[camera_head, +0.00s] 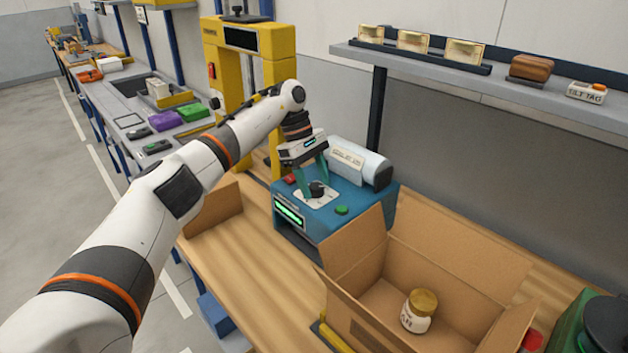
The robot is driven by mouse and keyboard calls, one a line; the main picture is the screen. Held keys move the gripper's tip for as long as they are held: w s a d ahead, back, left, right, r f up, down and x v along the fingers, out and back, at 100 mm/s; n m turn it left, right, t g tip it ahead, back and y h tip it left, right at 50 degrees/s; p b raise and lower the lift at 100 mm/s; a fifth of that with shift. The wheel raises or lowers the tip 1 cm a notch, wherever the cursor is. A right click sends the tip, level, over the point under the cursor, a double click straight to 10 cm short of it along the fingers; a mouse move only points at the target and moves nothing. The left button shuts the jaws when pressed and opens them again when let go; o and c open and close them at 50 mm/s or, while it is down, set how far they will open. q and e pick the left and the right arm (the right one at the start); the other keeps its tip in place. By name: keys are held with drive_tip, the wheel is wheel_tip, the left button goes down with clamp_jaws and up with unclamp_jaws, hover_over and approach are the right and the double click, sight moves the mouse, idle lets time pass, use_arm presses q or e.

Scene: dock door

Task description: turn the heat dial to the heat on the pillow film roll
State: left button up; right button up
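The blue machine (345,215) stands on the wooden bench. On its top is a black heat dial (317,190) on a white plate; the plate's marks are too small to read. The pillow film roll (375,169) lies on the back of the machine, with a printed label (347,158) too small to read. My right gripper is not in view.
A red button (290,179), a green button (341,210) and a lit green display (289,213) are on the machine. An open cardboard box (460,265) with a jar (419,311) stands in front right. A yellow frame (210,75) stands behind my arm. A shelf (480,85) hangs above right.

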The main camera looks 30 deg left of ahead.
use_arm(q)
drive_tip(key=v, duration=1.2)
idle(0.5)
